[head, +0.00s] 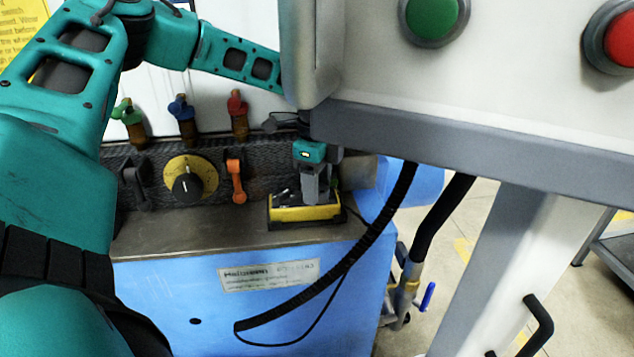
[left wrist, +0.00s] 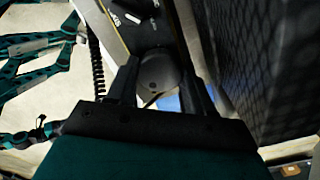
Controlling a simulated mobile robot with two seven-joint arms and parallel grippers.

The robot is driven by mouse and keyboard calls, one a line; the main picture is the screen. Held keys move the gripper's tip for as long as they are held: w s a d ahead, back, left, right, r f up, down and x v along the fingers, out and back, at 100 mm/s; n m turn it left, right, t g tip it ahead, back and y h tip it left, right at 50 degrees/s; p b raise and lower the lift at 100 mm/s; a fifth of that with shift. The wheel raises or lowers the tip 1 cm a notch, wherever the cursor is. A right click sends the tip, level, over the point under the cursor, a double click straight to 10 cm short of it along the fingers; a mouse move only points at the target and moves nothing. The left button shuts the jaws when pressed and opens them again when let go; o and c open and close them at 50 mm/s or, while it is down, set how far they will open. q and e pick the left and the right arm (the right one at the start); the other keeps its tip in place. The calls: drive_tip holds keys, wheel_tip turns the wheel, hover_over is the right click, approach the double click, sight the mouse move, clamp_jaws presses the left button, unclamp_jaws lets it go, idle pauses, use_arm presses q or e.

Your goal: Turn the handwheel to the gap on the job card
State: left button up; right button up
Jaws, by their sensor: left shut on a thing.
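In the head view my left gripper (head: 312,188) points down behind the edge of the big panel, over a yellow-edged box (head: 305,213) on the blue machine's ledge. In the left wrist view a dark box with yellow edging and white marks (left wrist: 133,22) shows, with a round grey wheel (left wrist: 158,71) that looks like the handwheel. My left gripper (left wrist: 160,84) has one finger on each side of this wheel and is shut on it. The wheel's scale and any gap reading cannot be read. I see no job card. My right gripper is not in view.
The large panel with a green button (head: 434,14) and a red button (head: 613,35) overhangs the gripper on the right. A yellow dial (head: 203,172) and an orange lever (head: 236,181) are to its left. A black hose (head: 345,262) hangs in front of the blue machine (head: 160,290).

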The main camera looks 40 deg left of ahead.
use_arm(q)
drive_tip(key=o, duration=1)
drive_tip(key=shift+o, duration=0.2)
drive_tip(key=shift+r, duration=0.1)
wheel_tip(320, 180, up, 13)
drive_tip(key=p, duration=0.1)
